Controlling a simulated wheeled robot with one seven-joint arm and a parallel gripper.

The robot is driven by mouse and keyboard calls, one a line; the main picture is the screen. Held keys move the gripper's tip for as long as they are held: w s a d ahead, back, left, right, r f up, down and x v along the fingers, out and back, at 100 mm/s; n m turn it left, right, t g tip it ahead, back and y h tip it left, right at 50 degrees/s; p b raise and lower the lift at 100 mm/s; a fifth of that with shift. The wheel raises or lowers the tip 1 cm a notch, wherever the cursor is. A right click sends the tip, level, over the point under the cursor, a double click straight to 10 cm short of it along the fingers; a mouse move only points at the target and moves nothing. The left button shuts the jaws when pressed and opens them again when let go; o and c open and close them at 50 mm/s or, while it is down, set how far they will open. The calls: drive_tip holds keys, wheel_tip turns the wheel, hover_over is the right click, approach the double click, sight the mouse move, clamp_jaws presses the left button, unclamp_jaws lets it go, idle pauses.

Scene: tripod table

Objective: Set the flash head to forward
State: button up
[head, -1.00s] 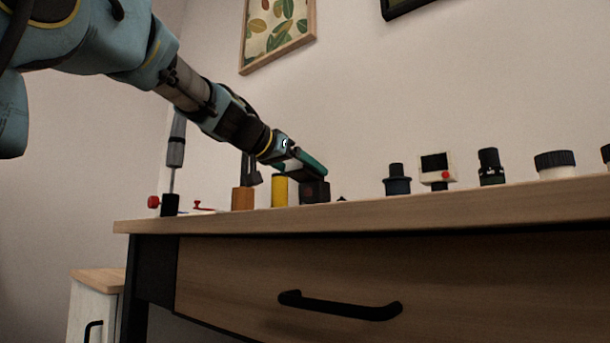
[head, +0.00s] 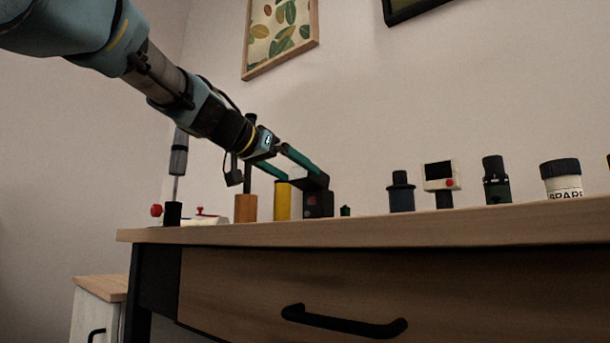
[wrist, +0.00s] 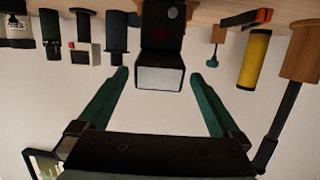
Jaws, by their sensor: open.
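The flash is a black unit on the table, with its body (head: 318,205) upright and its flash head (head: 316,182) on top. In the wrist view, which shows the table at the top, the flash head (wrist: 160,58) turns its pale rectangular face (wrist: 160,78) toward my gripper. My gripper (wrist: 160,74) is open, with one teal finger on each side of the head and visible gaps between. In the head view my gripper (head: 304,174) reaches in from the upper left, its fingertips close to the flash head. Contact is not visible there.
A yellow cylinder (head: 282,201) and a wooden block with a black post (head: 245,207) stand close left of the flash. A small green-black piece (head: 345,211) is just right. Farther right stand a dark blue knobbed item (head: 401,191), a screen device (head: 440,178) and a white jar (head: 562,182).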

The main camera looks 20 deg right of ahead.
drive_tip(key=p+v, duration=0.1)
drive_tip(key=v, duration=0.4)
drive_tip(key=shift+s+a, duration=0.15)
drive_tip(key=shift+a, duration=0.2)
drive_tip(key=shift+a, duration=0.1)
